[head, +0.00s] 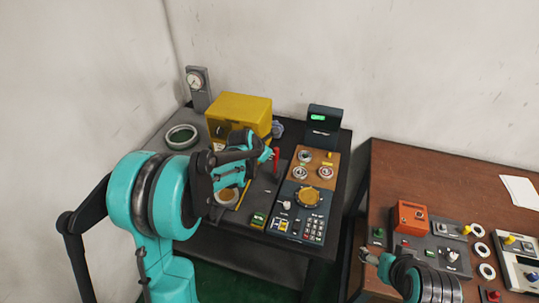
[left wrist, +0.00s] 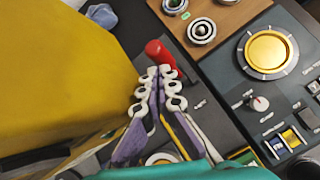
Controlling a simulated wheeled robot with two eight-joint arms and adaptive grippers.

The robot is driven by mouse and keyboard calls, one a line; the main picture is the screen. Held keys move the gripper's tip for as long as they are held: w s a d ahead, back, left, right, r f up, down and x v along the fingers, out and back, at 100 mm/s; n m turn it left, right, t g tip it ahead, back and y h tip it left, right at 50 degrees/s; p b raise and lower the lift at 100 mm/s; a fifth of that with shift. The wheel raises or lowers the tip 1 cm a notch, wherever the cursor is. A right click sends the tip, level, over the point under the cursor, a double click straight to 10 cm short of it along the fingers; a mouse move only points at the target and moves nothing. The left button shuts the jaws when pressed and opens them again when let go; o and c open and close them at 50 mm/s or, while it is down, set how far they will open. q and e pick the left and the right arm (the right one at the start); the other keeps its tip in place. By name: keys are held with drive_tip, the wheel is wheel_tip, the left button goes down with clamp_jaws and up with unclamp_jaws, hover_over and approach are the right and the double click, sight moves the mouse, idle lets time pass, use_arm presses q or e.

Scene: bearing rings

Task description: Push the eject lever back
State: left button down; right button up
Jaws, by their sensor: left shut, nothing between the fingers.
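The red eject lever (head: 276,160) stands upright on the dark machine, right of the yellow housing. In the left wrist view the red lever (left wrist: 160,54) shows just beyond my fingertips. My left gripper (head: 268,153) is shut and empty, on the left side of the lever in the head view. In the left wrist view the left gripper's tips (left wrist: 159,71) are together against or very near the lever; I cannot tell if they touch. My right gripper (head: 368,256) is low at the right, by the brown table's edge, too small to judge.
The yellow housing (head: 240,112) rises close beside my left gripper. A control panel with a yellow dial (head: 309,197) and keypad lies to the right. A gauge (head: 196,82) and a ring (head: 181,136) are at the back left. The brown table (head: 440,180) holds more controls and rings.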

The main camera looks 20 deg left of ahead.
use_arm(q)
drive_tip(key=v, duration=1.1)
drive_tip(key=shift+s, duration=0.15)
drive_tip(key=shift+r, duration=0.1)
drive_tip(key=s+d+f+m, duration=0.1)
drive_tip(key=s+m, duration=1.2)
drive_tip(key=m, duration=0.2)
drive_tip(key=s+d+f+m+y+b, duration=0.1)
drive_tip(key=s+d+f+m, duration=0.1)
drive_tip(key=s+m, duration=1)
drive_tip(key=m, duration=0.2)
drive_tip(key=shift+s+d+m+g+y, duration=0.3)
drive_tip(key=shift+s+m, duration=0.1)
